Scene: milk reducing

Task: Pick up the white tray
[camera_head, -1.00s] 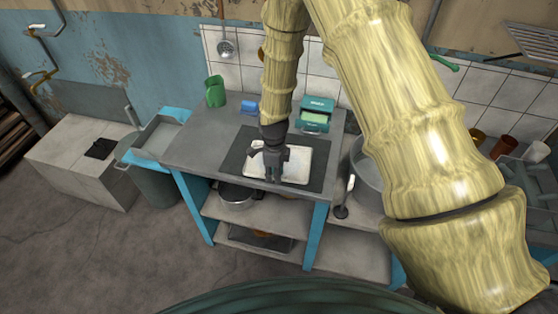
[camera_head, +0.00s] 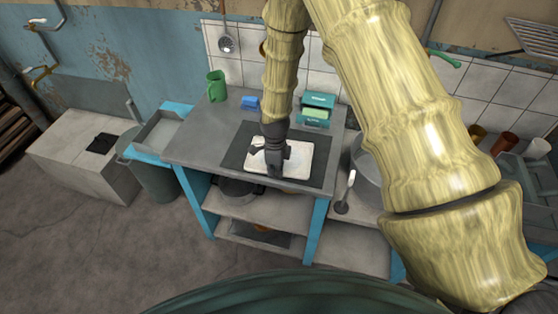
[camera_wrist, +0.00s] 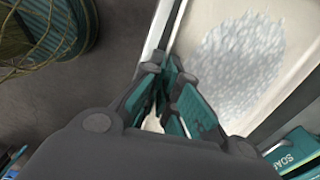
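The white tray (camera_head: 297,161) lies on the dark mat on the grey worktop. It holds a patch of pale, grainy-looking material, clear in the wrist view (camera_wrist: 290,75). The fingers hide that stretch of rim. I cannot tell whether they clamp it.
The dark mat (camera_head: 237,152) lies under the tray. A pot (camera_head: 238,188) is on the shelf below. A bin (camera_head: 150,175) stands left of the worktop.

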